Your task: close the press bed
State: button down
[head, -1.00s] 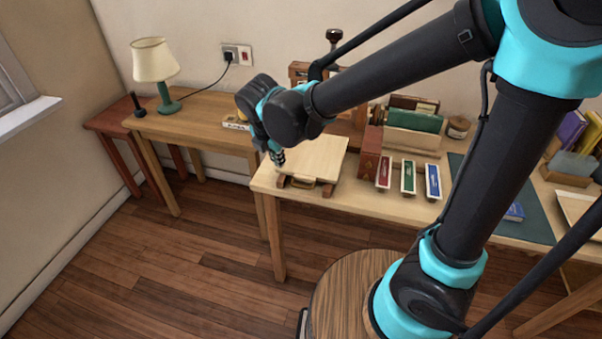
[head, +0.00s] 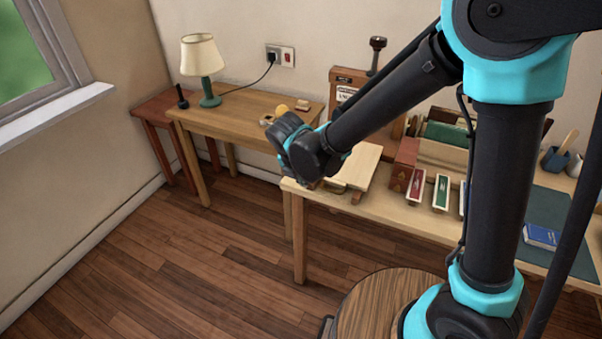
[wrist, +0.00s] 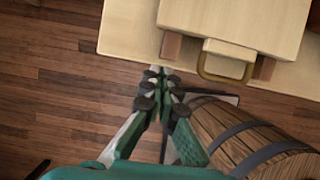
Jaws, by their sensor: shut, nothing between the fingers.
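The press bed (head: 366,165) is a pale wooden board on brown runners at the left end of the long table. Its near end, with a brass loop handle, faces the floor side; the handle (wrist: 226,65) shows clearly in the wrist view. The press (head: 343,80), a brown wooden frame with a dark screw knob, stands behind, partly hidden by my arm. My gripper (wrist: 165,76) is shut and empty. In the wrist view its tips are left of the handle and apart from it, over the table's front edge. In the head view my wrist hides the fingers.
The long table (head: 398,209) carries a red box (head: 398,172), narrow red and green trays and a blue book (head: 541,236). A side table with a green lamp (head: 206,70) stands left. The floor in front is clear at the left.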

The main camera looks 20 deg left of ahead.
jog(key=shift+w+d+f, duration=0.1)
jog(key=shift+w, duration=0.95)
jog(key=shift+w+d+f, duration=0.1)
jog(key=shift+w, duration=0.9)
jog(key=shift+w, duration=0.1)
jog(key=w, duration=0.7)
jog(key=w+d, duration=0.1)
jog(key=w, duration=1.5)
jog(key=shift+w+d, duration=0.15)
jog(key=shift+d, duration=0.2)
jog(key=shift+r, duration=0.1)
